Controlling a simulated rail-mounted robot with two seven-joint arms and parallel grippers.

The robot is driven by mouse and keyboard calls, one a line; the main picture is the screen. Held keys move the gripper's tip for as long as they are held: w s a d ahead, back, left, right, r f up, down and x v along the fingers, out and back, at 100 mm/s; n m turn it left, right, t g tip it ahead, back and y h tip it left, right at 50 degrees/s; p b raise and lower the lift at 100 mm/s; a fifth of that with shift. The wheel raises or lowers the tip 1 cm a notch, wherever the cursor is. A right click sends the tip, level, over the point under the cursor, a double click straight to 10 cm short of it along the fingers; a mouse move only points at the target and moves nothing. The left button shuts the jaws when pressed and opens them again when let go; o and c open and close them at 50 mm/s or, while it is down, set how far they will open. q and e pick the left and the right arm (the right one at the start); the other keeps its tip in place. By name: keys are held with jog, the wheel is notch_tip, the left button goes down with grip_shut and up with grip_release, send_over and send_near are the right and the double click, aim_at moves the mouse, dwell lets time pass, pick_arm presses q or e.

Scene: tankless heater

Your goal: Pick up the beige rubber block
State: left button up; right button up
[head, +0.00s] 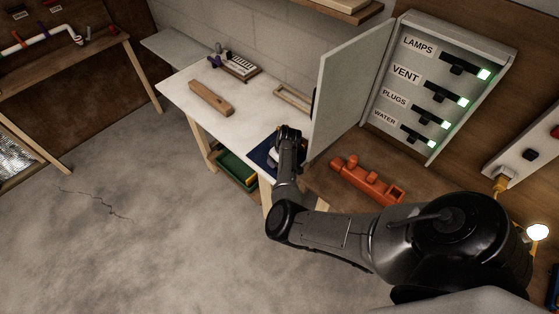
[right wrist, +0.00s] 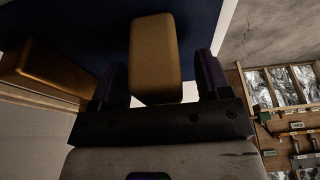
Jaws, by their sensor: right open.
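The beige rubber block (right wrist: 155,48) shows in the right wrist view, lying on a dark blue surface. My right gripper (right wrist: 160,80) is open, with one finger on either side of the block's near part. I cannot tell whether the fingers touch it. In the head view my right gripper (head: 288,134) is low over the blue mat (head: 260,153) at the white table's right end. There the gripper and arm mostly hide the block. My left gripper is in neither view.
The open cabinet door (head: 345,90) stands close right of my gripper. A wooden block (head: 211,97) and an empty wooden frame (head: 293,97) lie on the white table (head: 185,82). An orange pipe-like part (head: 365,180) lies on the brown bench. The table's middle is clear.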

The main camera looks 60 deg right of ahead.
jog(key=shift+c, duration=0.4)
jog(key=c, duration=1.1)
jog(key=shift+r, duration=0.1)
